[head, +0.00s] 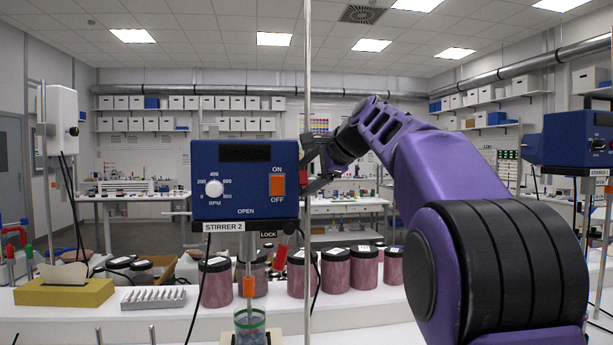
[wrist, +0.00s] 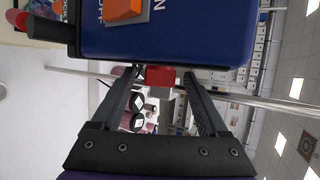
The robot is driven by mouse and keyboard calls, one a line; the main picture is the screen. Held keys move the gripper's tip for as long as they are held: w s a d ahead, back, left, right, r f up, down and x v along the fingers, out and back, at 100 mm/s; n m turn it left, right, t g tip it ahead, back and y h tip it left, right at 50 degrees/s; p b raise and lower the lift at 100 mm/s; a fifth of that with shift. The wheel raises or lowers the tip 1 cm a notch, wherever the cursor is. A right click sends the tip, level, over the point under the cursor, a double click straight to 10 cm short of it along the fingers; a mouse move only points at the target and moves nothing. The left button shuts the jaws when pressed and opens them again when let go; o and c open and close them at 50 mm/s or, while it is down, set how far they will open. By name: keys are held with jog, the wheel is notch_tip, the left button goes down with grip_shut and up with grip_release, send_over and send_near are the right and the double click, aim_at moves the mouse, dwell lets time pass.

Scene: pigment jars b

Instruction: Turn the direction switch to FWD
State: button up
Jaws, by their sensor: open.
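The blue stirrer box (head: 245,180), labelled STIRRER 2, carries a white RPM knob (head: 214,188) and an orange ON/OFF switch (head: 277,185) on its front. The box also fills the top of the wrist view (wrist: 200,35). My gripper (head: 312,168) is at the box's right side in the head view. In the wrist view its jaws (wrist: 160,75) are open, with a red block (wrist: 160,77) between the fingertips; contact cannot be told. This block may be the direction switch, but no FWD mark is legible. The box's right side is hidden in the head view.
A thin vertical metal rod (head: 307,80) stands close beside the box and my gripper. Several red-filled jars (head: 335,272) line the bench behind. A beaker (head: 249,322) stands below the stirrer. Another blue stirrer box (head: 570,140) is at the right.

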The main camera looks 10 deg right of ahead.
jog(key=shift+w+a, duration=0.1)
grip_shut()
jog(key=shift+f, duration=0.1)
dwell(0.3)
jog(key=shift+f+b, duration=0.1)
jog(key=shift+b, duration=0.25)
jog(key=f+t+b, duration=0.1)
jog(key=b, duration=0.4)
jog(key=shift+n+t, duration=0.3)
jog(key=shift+t, duration=0.1)
jog(key=t+y+b, duration=0.1)
jog(key=t+b, duration=0.1)
jog(key=b, duration=0.2)
jog(key=shift+n, duration=0.3)
jog(key=shift+r+n+t+b, duration=0.1)
jog(key=shift+n+t+b, duration=0.3)
jog(key=shift+t+b, duration=0.55)
jog(key=shift+f+n+t+y, duration=0.15)
jog(key=shift+n+t+y, duration=0.45)
jog(key=shift+t+y, duration=0.3)
jog(key=shift+f+n+t+y, duration=0.15)
jog(key=shift+n+t+y, duration=0.5)
jog(key=shift+t, duration=0.3)
jog(key=shift+n+t+y, duration=0.3)
jog(key=shift+n+y, duration=0.05)
jog(key=shift+y, duration=0.1)
